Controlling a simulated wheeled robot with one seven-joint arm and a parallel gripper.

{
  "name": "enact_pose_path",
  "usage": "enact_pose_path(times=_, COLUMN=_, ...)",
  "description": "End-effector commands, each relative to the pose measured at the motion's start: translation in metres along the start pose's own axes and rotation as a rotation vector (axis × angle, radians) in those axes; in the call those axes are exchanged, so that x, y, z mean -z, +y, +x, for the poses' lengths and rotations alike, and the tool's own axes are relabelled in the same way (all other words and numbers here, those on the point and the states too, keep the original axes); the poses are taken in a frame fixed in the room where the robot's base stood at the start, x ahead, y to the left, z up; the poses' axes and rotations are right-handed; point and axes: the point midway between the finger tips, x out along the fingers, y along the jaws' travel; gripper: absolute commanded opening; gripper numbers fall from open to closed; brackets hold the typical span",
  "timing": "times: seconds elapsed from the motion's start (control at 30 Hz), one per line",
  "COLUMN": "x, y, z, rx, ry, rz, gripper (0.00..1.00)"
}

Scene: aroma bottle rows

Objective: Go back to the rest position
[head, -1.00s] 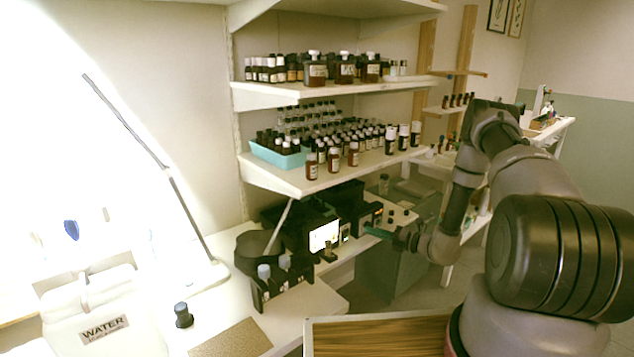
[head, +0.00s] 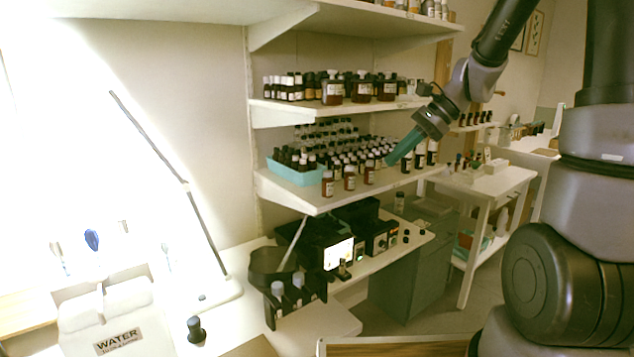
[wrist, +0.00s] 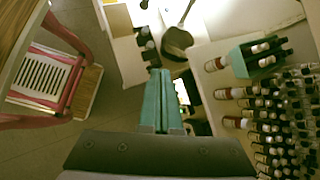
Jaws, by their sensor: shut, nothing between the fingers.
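My gripper (head: 390,161) is in front of the middle shelf in the head view, its green fingers angled down and left. In the wrist view the two green fingers (wrist: 160,82) lie together, shut and empty. The fingertips overlap the bottle rows (head: 350,150) in the head view; I cannot tell the exact gap to them. My arm rises up and to the right from the gripper.
The middle shelf (head: 310,203) holds amber bottles and a turquoise tray (head: 296,176). The upper shelf (head: 285,115) holds more bottles. Below are a black rack (head: 292,298) and a counter with a water container (head: 115,320).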

Motion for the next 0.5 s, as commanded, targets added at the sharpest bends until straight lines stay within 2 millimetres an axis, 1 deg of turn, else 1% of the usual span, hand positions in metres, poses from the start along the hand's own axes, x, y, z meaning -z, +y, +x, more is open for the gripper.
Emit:
enact_pose_path(times=0.03, x=-0.012, y=0.01, z=-0.013, rx=0.005, ry=0.054, rz=-0.091, gripper=0.0)
enact_pose_path(times=0.2, x=-0.035, y=0.045, z=-0.049, rx=0.004, ry=0.238, rz=-0.382, gripper=0.0)
enact_pose_path(times=0.3, x=-0.046, y=0.065, z=-0.07, rx=0.006, ry=0.349, rz=-0.548, gripper=0.0)
enact_pose_path(times=0.5, x=-0.06, y=0.102, z=-0.108, rx=0.01, ry=0.571, rz=-0.85, gripper=0.0)
